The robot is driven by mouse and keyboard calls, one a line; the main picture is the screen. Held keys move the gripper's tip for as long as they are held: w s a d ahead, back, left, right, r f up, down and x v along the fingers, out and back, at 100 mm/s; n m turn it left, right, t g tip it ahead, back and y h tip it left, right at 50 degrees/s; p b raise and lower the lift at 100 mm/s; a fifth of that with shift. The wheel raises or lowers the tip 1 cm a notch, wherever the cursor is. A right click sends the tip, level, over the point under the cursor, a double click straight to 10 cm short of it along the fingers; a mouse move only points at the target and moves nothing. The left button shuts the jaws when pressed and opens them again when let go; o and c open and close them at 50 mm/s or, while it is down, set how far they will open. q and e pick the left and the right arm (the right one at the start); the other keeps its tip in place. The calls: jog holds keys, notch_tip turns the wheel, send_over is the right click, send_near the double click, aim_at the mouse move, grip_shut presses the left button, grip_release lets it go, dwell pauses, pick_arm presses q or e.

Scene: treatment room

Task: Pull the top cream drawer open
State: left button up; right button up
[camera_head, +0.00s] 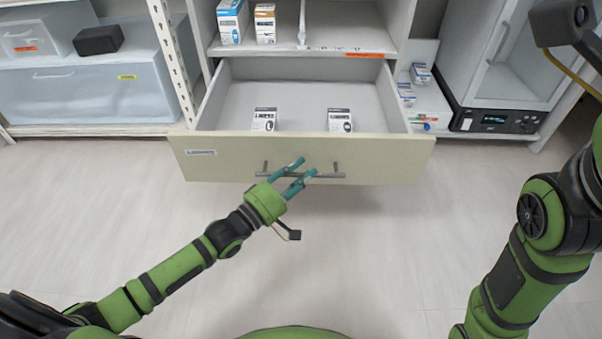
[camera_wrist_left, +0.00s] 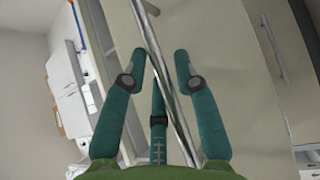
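The top cream drawer (camera_head: 380,155) stands well out of its cabinet in the head view, its inside visible from above. Its metal bar handle (camera_head: 331,175) runs across the front; in the left wrist view the bar (camera_wrist_left: 167,82) passes between my left fingers. My left gripper (camera_head: 307,168) is at the middle of the handle, and in the left wrist view its teal fingertips (camera_wrist_left: 160,60) are apart, with gaps beside the bar. My right arm is at the right edge of the head view; its gripper is out of view.
Two small boxes, left (camera_head: 264,119) and right (camera_head: 340,120), stand in the drawer. Shelves with clear bins (camera_head: 95,85) are at left, and a glass-door appliance (camera_head: 510,60) is at right. Open floor (camera_head: 370,250) lies before the drawer.

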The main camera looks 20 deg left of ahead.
pick_arm(q)
jog(key=v, duration=1.2)
jog(key=shift+r, duration=0.1)
